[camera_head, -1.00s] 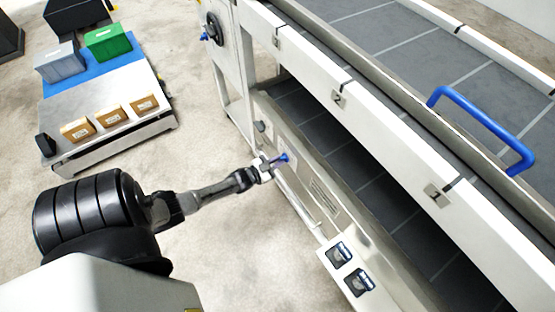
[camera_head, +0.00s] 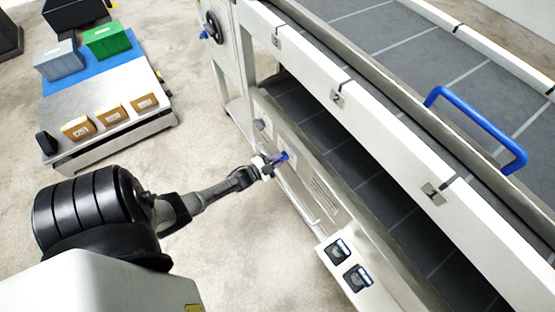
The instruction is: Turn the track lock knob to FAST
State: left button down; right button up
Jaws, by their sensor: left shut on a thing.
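A small blue knob (camera_head: 284,156) sits on the side panel of the sheeter's lower frame, near the middle of the view. My left gripper (camera_head: 274,161) is at the panel, with its fingers shut on the blue knob. The fingers cover part of the knob, and its markings are too small to read, so I cannot tell which setting it points to. My right gripper is out of view.
A blue bar handle (camera_head: 482,128) arches over the upper belt at right. A panel with two dark switches (camera_head: 338,251) juts out below. A low cart (camera_head: 110,139) with boxes and bins stands at upper left. Bare floor lies between.

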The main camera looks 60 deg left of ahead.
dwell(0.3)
pick_arm(q)
jog(key=c, duration=1.2)
grip_release()
jog(key=shift+c, duration=0.2)
jog(key=shift+o, duration=0.5)
jog(key=shift+s, duration=0.1)
jog(key=s+d+p, duration=0.1)
jog(key=s+p, duration=0.2)
jog(key=s, duration=1)
jog(key=shift+s+p, duration=0.3)
